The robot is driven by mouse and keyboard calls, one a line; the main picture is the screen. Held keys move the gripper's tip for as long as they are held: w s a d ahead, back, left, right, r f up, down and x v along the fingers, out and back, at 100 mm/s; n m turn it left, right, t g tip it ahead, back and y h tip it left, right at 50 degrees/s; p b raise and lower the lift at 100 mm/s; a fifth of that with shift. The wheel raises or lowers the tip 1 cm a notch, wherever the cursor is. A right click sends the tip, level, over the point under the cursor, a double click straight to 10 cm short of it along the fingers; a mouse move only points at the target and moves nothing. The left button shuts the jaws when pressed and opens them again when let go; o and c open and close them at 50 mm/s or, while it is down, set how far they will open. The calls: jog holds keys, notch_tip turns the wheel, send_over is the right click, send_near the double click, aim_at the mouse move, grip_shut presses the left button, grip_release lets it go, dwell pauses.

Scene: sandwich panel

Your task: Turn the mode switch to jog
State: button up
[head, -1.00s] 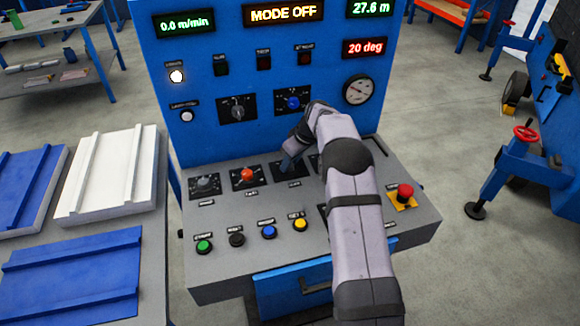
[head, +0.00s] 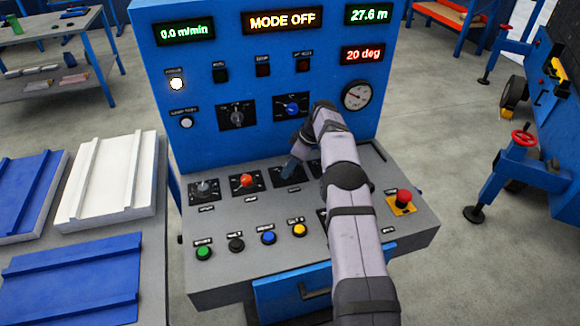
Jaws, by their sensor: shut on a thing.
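The display (head: 283,20) at the top of the blue panel reads MODE OFF. My gripper (head: 290,170) reaches down to the third rotary switch plate (head: 281,179) from the left on the sloped desk. It is shut on the switch's knob, which its fingers hide. The label there is too small to read, so I cannot confirm it is the mode switch. Left of it are an orange-red knob (head: 247,181) and a grey knob (head: 204,187) on black dial plates. My arm partly covers another plate (head: 315,167) to the right.
Green (head: 204,252), black, blue and yellow buttons line the desk front. A red emergency stop (head: 403,196) stands at right. The upright panel has a black knob (head: 237,115), a blue knob (head: 291,105) and a gauge (head: 356,95). Panels lie on a table at left.

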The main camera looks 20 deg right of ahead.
jog(key=o, duration=1)
jog(key=shift+o, duration=0.2)
jog(key=shift+r, duration=0.1)
jog(key=b+v, duration=0.1)
jog(key=v, duration=0.6)
jog(key=shift+d, duration=0.1)
